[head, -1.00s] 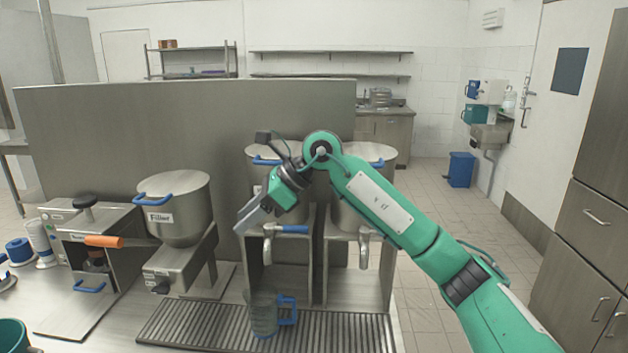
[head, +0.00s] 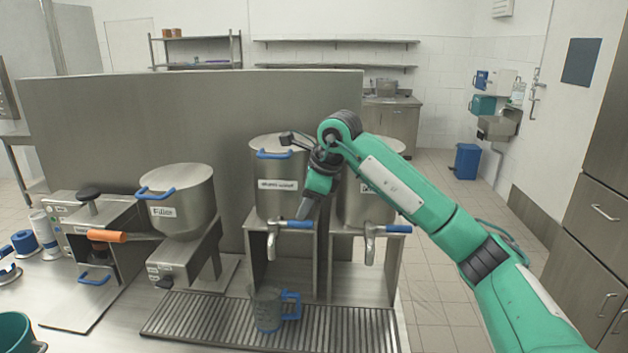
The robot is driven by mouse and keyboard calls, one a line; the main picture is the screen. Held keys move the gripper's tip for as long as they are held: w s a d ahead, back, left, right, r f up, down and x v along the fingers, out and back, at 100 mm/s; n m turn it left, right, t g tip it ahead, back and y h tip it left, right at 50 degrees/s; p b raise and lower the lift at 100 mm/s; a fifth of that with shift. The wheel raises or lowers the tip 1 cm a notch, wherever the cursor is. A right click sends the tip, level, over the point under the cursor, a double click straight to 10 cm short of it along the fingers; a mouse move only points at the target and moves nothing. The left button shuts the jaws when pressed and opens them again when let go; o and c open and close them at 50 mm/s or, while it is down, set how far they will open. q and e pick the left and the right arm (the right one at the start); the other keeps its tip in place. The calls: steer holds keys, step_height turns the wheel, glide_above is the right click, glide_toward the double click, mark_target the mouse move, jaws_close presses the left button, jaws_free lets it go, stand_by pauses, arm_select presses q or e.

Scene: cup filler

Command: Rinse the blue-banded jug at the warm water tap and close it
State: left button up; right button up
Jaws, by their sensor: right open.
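A see-through grey jug (head: 267,310) with a blue handle (head: 292,306) stands upright on the drip grate, below the left tap (head: 271,243); a blue band is hard to make out. The left tap's blue lever (head: 297,224) points right. The tank (head: 277,205) above it bears a label too small to read surely. My right gripper (head: 304,211) is open, its fingers pointing down just above the lever; whether they touch it I cannot tell. No water stream is visible. My left gripper is not in view.
A second tank with its own tap (head: 370,245) and blue lever (head: 398,229) stands to the right, partly behind my arm. A filler hopper (head: 182,215) stands left. The slotted drip grate (head: 200,320) is otherwise clear. A steel panel (head: 110,135) stands behind.

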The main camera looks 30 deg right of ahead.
mark_target(294, 222)
steer(key=shift+p+x, duration=0.45)
steer(key=shift+x, duration=2)
jaws_close()
steer(key=shift+s+a+m+t+h, duration=0.15)
steer(key=shift+s+a+m+h, duration=0.2)
steer(key=shift+m, duration=0.5)
steer(key=shift+s+a+m+t+h, duration=0.2)
steer(key=shift+a+m+h, duration=0.15)
steer(key=shift+m, duration=0.5)
steer(key=shift+s+a+m+h+b, duration=0.15)
steer(key=shift+a+m+h+b, duration=0.15)
steer(key=shift+m, duration=0.2)
steer(key=shift+d, duration=0.1)
stand_by(2.8)
